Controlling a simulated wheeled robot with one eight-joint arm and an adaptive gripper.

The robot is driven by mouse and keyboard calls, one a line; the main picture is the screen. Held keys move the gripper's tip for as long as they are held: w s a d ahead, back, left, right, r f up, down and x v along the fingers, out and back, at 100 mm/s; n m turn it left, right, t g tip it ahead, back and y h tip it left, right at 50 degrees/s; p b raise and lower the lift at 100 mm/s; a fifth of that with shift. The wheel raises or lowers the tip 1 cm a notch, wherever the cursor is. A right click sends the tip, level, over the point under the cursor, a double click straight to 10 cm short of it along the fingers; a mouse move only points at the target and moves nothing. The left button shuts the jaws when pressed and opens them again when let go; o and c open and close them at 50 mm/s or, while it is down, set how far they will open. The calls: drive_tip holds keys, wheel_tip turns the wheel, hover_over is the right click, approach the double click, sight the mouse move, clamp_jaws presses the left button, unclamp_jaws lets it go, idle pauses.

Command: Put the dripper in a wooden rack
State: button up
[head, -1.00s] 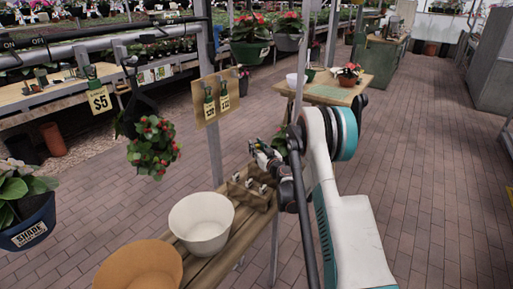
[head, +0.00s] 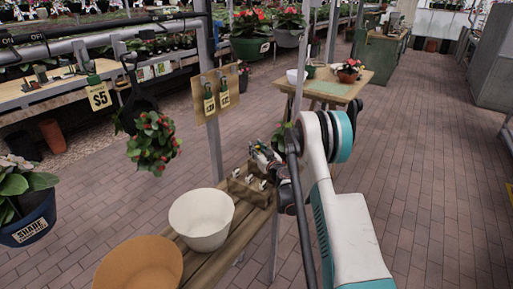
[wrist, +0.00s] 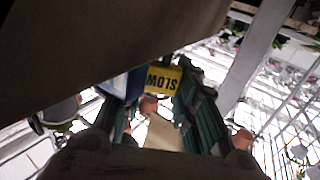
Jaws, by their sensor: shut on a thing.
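The wooden rack (head: 240,191) is a small brown box with slots and white tags, standing on the narrow wooden bench in the head view. My gripper (head: 262,156) is just behind and above the rack's far right end. It is shut on a dripper, whose yellow label (wrist: 163,80) reads SLOW upside down in the wrist view. Most of the dripper's body is hidden or hard to tell from the fingers. A large plain brown surface fills the upper left of the wrist view. I cannot tell whether the dripper touches the rack.
A cream bowl (head: 201,222) and an orange-brown bowl (head: 140,268) stand in front of the rack on the bench. The tiled floor at right is clear.

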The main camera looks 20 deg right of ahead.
drive_tip(key=shift+s+f, duration=0.15)
drive_tip(key=shift+f, duration=0.35)
